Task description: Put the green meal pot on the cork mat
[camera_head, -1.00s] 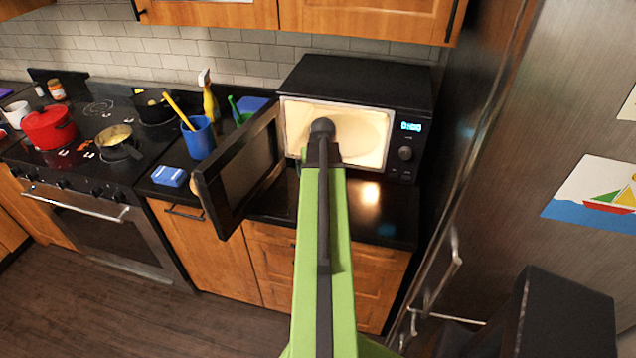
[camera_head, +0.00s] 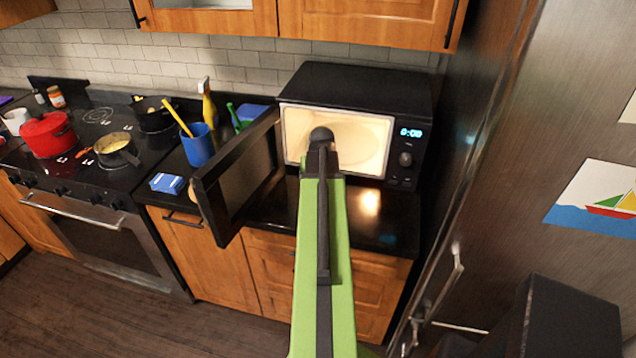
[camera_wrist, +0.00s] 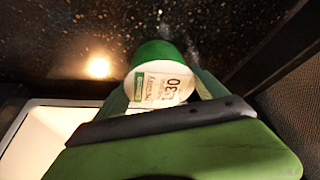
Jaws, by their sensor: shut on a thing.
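The green meal pot (camera_wrist: 158,55) shows in the wrist view, with a white printed label on top. My gripper (camera_wrist: 162,82) has its green fingers on both sides of it and is shut on it. The pot is in front of the speckled black counter (camera_wrist: 60,45); whether it touches it I cannot tell. In the head view my arm hides the pot and the fingers, and its end lies in front of the lit, open microwave (camera_head: 365,133). I see no cork mat in either view.
The open microwave door (camera_head: 235,185) stands out to the left of my arm. A steel fridge (camera_head: 575,130) rises on the right. A blue cup (camera_head: 197,148), a blue box (camera_head: 167,183) and a stove with a red pot (camera_head: 47,135) are on the left.

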